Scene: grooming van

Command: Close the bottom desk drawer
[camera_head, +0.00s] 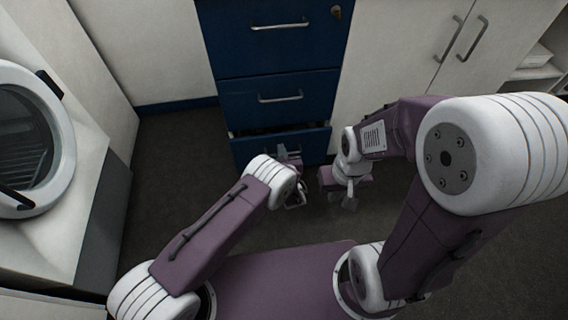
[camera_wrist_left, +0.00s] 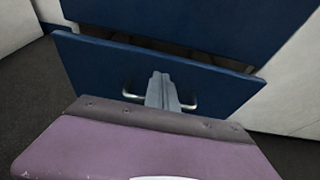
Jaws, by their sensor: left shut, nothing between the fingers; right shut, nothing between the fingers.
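The bottom drawer (camera_head: 315,142) of the blue desk unit stands part-way open in the head view, with a dark gap above its front. In the left wrist view its blue front (camera_wrist_left: 100,68) shows a metal bar handle (camera_wrist_left: 188,104). My left gripper (camera_wrist_left: 163,80) is shut and empty, its fingers pointing at the drawer front by the handle's middle; I cannot tell whether they touch. In the head view my left forearm partly hides this gripper (camera_head: 281,153). My right gripper (camera_head: 350,197) is shut and empty, low over the floor right of the drawer.
The middle drawer (camera_head: 312,94) and top drawer (camera_head: 230,40) are closed above it. White cabinet doors (camera_head: 400,60) stand to the right. A white machine with a round door (camera_head: 60,140) is at the left. Dark floor (camera_head: 170,170) is clear between it and my left arm.

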